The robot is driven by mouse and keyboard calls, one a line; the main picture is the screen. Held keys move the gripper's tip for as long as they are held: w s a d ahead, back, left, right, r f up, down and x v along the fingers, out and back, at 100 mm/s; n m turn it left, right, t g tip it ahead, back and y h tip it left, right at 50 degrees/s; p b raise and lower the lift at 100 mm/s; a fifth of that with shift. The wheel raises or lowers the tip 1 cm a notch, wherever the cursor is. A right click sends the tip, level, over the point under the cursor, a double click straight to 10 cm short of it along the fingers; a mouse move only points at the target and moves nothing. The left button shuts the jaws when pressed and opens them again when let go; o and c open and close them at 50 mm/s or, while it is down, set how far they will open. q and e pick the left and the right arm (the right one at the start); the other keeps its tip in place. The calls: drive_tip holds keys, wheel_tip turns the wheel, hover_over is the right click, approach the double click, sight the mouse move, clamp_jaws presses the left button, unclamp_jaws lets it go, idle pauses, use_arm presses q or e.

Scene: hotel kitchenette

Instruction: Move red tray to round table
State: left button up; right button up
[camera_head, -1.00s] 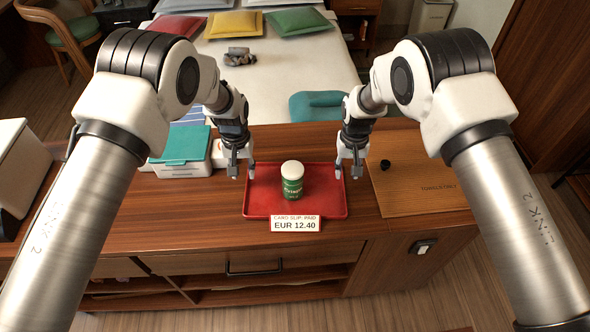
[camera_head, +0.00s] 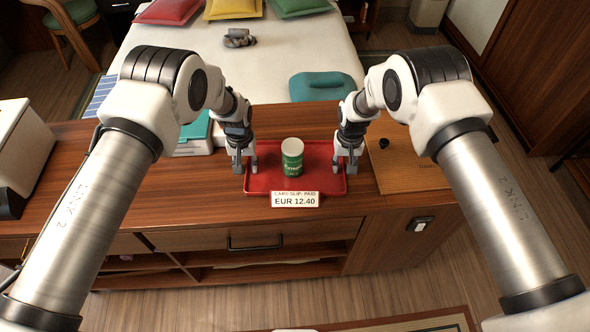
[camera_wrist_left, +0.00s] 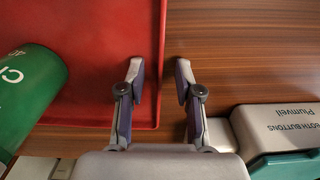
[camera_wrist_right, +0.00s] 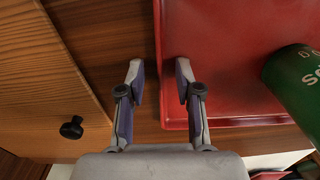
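The red tray (camera_head: 318,179) lies on the wooden counter. A green can with a white lid (camera_head: 292,158) stands upright on it, and a white card reading "EUR 12.40" (camera_head: 295,200) is at its front edge. My left gripper (camera_head: 246,170) is at the tray's left edge. In the left wrist view its open fingers (camera_wrist_left: 160,75) straddle the line of the tray's rim (camera_wrist_left: 158,50). My right gripper (camera_head: 344,168) is at the right edge. In the right wrist view its open fingers (camera_wrist_right: 157,75) are on either side of the rim (camera_wrist_right: 158,40). The round table is not in view.
A wooden board with a black knob (camera_head: 405,165) lies right of the tray. A white box with a teal lid (camera_head: 195,133) is behind my left gripper. A white appliance (camera_head: 22,150) stands far left. A bed (camera_head: 270,60) is behind the counter.

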use_arm(q)
drive_tip(key=shift+w+f, duration=0.1)
drive_tip(key=shift+w, duration=0.05)
use_arm(e)
drive_tip(key=shift+w+f, duration=0.1)
drive_tip(key=shift+w, duration=0.05)
use_arm(q)
clamp_jaws()
use_arm(e)
clamp_jaws()
